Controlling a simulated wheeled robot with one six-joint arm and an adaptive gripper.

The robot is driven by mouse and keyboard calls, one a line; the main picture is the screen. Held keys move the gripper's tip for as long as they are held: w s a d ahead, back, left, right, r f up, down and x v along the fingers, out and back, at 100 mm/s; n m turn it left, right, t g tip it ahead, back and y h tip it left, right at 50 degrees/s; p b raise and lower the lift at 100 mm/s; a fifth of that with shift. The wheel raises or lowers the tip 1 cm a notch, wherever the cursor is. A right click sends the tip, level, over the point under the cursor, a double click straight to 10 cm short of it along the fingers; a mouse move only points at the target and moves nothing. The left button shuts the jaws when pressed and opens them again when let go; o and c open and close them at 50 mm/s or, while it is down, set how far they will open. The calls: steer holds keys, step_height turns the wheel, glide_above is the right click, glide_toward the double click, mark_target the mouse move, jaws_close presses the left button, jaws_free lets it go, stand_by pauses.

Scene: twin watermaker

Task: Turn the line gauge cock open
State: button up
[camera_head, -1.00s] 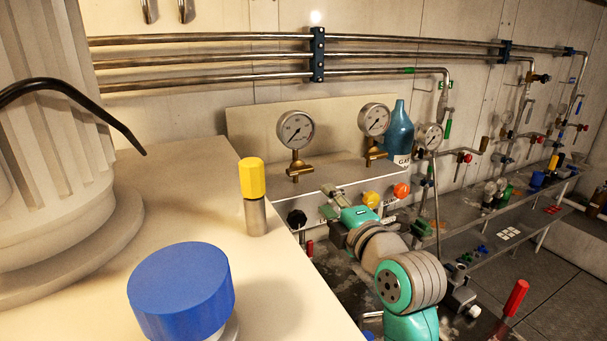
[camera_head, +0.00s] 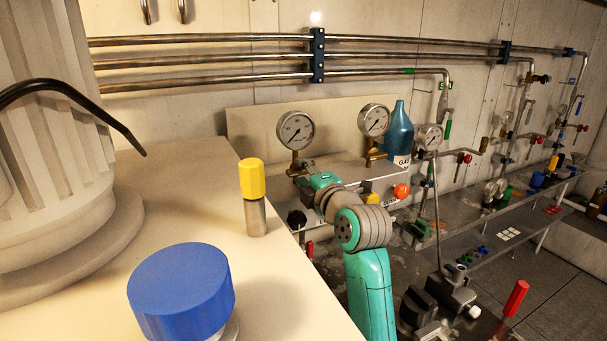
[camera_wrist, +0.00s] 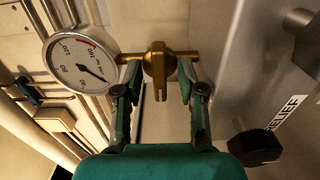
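A brass cock (camera_wrist: 158,66) with a flat handle is at the upper middle of the wrist view, joined on its left to a round white-faced gauge (camera_wrist: 75,62). The handle lies crosswise to the brass stem. My gripper (camera_wrist: 158,88) is open, with one finger on each side of the handle; small gaps show between fingers and handle. In the head view my gripper (camera_head: 306,172) is just below the left gauge (camera_head: 295,131) and mostly hides its cock. A second gauge (camera_head: 374,120) with a brass cock (camera_head: 375,154) is to the right.
A black knob (camera_wrist: 256,147) sits beside a RELIEF label at the lower right of the wrist view. A blue bottle (camera_head: 399,133), an orange knob (camera_head: 401,191) and a yellow-capped post (camera_head: 252,183) stand near my arm. Pipes (camera_head: 210,56) run along the wall.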

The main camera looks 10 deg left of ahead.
steer(key=shift+w+a, duration=0.1)
jaws_close()
stand_by(0.4)
steer(key=m, duration=0.4)
steer(key=shift+m, duration=0.4)
steer(key=m, duration=0.4)
steer(key=shift+m, duration=0.3)
steer(key=m, duration=0.4)
steer(key=shift+f+m, duration=0.1)
steer(key=shift+m, duration=2.2)
